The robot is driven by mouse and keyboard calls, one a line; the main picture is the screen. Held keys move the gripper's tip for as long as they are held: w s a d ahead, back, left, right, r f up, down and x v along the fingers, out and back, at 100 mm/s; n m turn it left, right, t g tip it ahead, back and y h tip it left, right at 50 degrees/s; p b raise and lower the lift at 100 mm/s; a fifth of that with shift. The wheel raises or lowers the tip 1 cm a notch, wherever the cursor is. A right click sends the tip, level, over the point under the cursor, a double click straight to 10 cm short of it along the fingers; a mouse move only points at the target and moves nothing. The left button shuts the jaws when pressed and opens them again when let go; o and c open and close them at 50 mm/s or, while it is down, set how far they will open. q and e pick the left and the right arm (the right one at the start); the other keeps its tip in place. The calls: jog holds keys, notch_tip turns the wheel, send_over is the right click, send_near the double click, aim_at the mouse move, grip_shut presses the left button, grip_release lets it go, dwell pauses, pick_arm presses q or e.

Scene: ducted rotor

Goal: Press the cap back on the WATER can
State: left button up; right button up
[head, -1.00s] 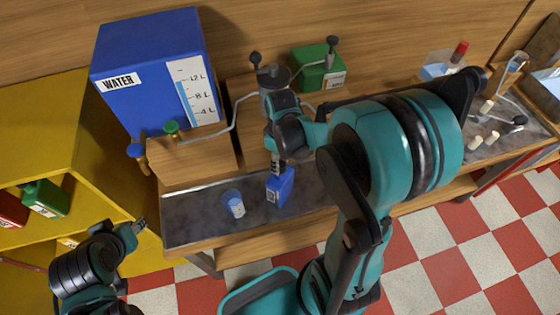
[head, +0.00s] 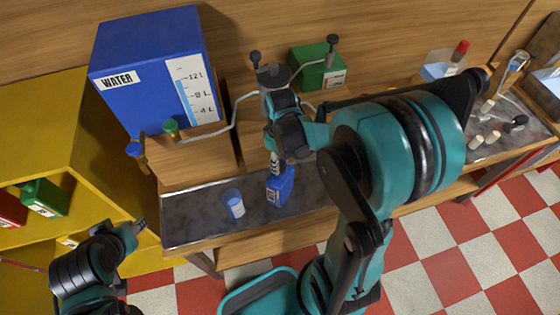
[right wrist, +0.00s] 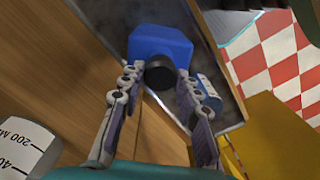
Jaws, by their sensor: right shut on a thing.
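A small blue can (head: 281,187) with a pale label too small to read stands on the metal tray in the head view. It also shows in the right wrist view (right wrist: 160,45). A round black cap (right wrist: 160,75) is at the can's top, between the fingers of my right gripper (right wrist: 155,84). My right gripper (head: 277,168) points down, directly above the can, and is shut on the cap. Whether the cap is seated or just above the neck cannot be told. My left gripper (head: 139,225) is at the lower left, away from the can; its jaws are unclear.
A blue jar (head: 234,204) with a white label stands on the tray (head: 190,220) left of the can. A big blue tank (head: 140,70) marked WATER is behind, with taps (head: 172,128) at its front. A yellow cabinet (head: 50,130) stands at left.

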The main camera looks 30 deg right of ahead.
jog(key=o, duration=1.3)
jog(key=shift+o, duration=0.2)
jog(key=shift+r+p, duration=2.75)
jog(key=shift+r, duration=0.8)
jog(key=shift+c, duration=0.2)
grip_shut()
